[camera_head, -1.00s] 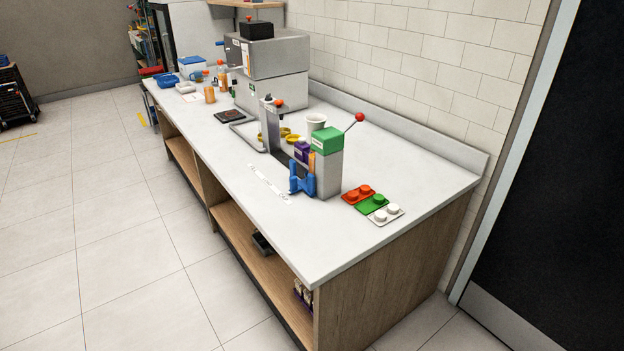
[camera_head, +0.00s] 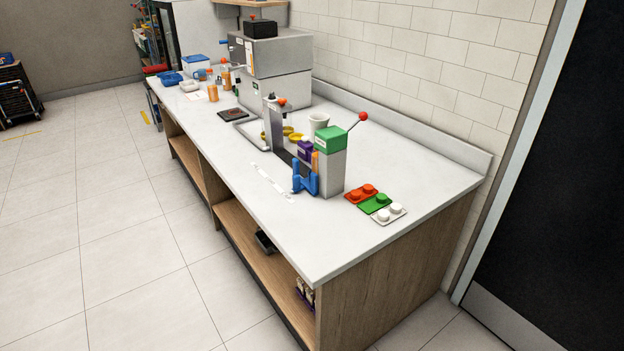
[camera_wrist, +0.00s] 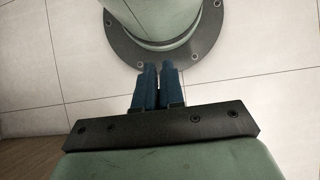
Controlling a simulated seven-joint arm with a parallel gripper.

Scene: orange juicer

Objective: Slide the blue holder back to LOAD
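The blue holder (camera_head: 305,180) stands on the counter at the near end of the dark rail (camera_head: 284,157), against the foot of the grey press with the green top (camera_head: 330,138). A white strip of markings (camera_head: 272,182) lies on the counter to its left; its lettering is too small to read, so I cannot tell which mark is LOAD. My gripper (camera_wrist: 157,68) shows only in the wrist view. Its two blue fingers lie side by side with nothing visible between them, over the floor and far from the holder.
The press has a lever with a red ball (camera_head: 361,117). Red, green and white button pads (camera_head: 375,205) lie to its right. A grey machine (camera_head: 268,70) stands farther back. The near counter end (camera_head: 330,240) is clear.

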